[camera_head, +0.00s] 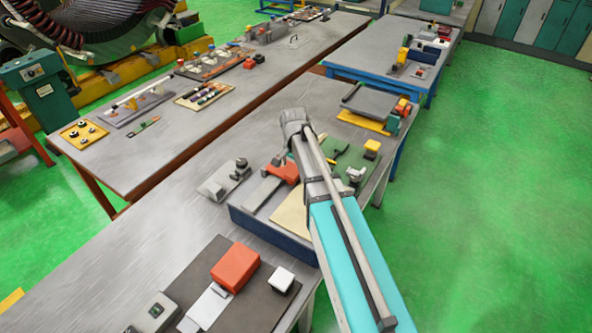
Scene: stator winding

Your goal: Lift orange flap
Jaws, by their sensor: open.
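My arm reaches in from the bottom right over the near bench. My gripper (278,161) is small and partly hidden by the arm; it is open, beside or just above an orange-red flap-like piece (284,170). I cannot tell whether it touches the piece. That piece sits in a blue-edged tray (262,226) with grey, tan and green parts. A second, larger orange-red block (235,267) lies nearer on a dark board (262,303), with a pale grey plate (206,310) in front of it and a white block (281,279) to its right.
A grey metal fixture (224,180) stands left of the tray. A yellow-topped block (372,148) and a silver fitting (355,176) are right of the arm. A grey tray (369,102) lies beyond. The near bench (120,245) has clear metal at left.

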